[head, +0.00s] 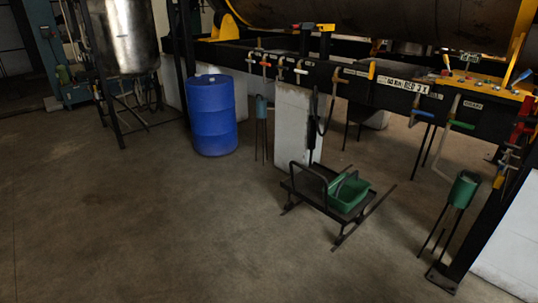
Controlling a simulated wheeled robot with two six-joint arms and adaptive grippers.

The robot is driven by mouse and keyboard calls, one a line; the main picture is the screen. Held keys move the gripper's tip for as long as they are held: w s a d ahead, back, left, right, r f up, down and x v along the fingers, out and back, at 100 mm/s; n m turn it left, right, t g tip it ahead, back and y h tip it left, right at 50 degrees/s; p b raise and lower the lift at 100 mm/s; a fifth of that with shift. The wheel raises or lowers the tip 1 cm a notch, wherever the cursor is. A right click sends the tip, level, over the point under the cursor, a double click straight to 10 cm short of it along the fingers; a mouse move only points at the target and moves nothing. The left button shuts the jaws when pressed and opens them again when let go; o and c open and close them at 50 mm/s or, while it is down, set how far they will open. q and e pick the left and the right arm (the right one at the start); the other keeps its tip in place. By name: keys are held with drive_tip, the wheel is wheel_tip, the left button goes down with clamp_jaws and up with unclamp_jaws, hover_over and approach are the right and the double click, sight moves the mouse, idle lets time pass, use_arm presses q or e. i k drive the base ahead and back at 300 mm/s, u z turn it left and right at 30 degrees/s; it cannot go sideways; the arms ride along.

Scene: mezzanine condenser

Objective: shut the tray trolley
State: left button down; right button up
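A low dark trolley (310,193) stands on the floor right of centre, in front of a pale block under the large vessel. A green tray (347,193) with a dark hoop handle sits on its right side. A dark upright loop (296,172) rises at its left side. Dark rails (363,219) stick out along the floor at its near right. I cannot tell from this distance which part of it slides or closes. Neither of my grippers is in view.
A blue drum (212,115) stands left of the trolley. A green canister on thin legs (463,190) and a dark post (480,235) stand to the right. A black beam with hooks and valves (350,80) crosses above. The floor in front and to the left is clear.

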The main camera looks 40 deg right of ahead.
sight(307, 184)
drive_tip(key=z, duration=1.7)
drive_tip(key=i, duration=3.45)
drive_tip(key=u, duration=0.25)
